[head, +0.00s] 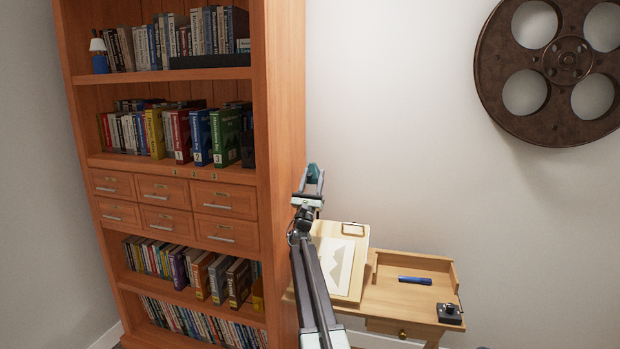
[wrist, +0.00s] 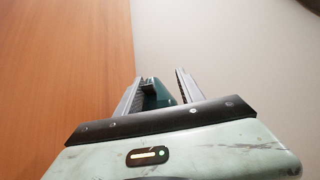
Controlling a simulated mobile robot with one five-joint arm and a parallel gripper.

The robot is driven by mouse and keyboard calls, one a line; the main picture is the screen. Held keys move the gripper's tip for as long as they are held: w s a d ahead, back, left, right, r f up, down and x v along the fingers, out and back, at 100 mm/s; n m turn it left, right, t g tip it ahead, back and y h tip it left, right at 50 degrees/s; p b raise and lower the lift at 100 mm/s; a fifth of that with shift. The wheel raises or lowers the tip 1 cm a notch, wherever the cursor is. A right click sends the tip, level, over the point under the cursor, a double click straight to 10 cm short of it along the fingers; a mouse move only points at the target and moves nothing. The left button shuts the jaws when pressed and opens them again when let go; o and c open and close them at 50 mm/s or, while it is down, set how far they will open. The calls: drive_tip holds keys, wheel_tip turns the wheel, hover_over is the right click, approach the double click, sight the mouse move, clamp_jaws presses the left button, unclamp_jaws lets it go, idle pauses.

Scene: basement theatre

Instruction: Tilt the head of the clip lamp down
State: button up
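My gripper (head: 308,183) is raised beside the bookcase's right side, in front of the white wall. In the wrist view its two grey fingers (wrist: 160,90) stand apart. A small teal and black piece (wrist: 155,94) shows between them, close to the left finger, with a gap to the right finger. The teal piece also shows at the fingertips in the head view (head: 314,172). It may be part of the clip lamp, but I cannot tell. No lamp head or clip can be made out clearly elsewhere.
A tall wooden bookcase (head: 284,120) stands close on the left. Below right is a wooden desk (head: 395,297) with a slanted board (head: 357,243), a blue marker (head: 414,280) and a small black device (head: 449,313). A large film reel (head: 567,60) hangs upper right. The wall between is clear.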

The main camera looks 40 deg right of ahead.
drive_tip(key=shift+w+a, duration=0.1)
drive_tip(key=shift+a, duration=0.1)
idle(0.5)
drive_tip(key=b+v, duration=0.5)
drive_tip(key=v, duration=0.2)
drive_tip(key=shift+a+f+b, duration=0.15)
drive_tip(key=shift+f+b, duration=0.1)
drive_tip(key=shift+b, duration=0.1)
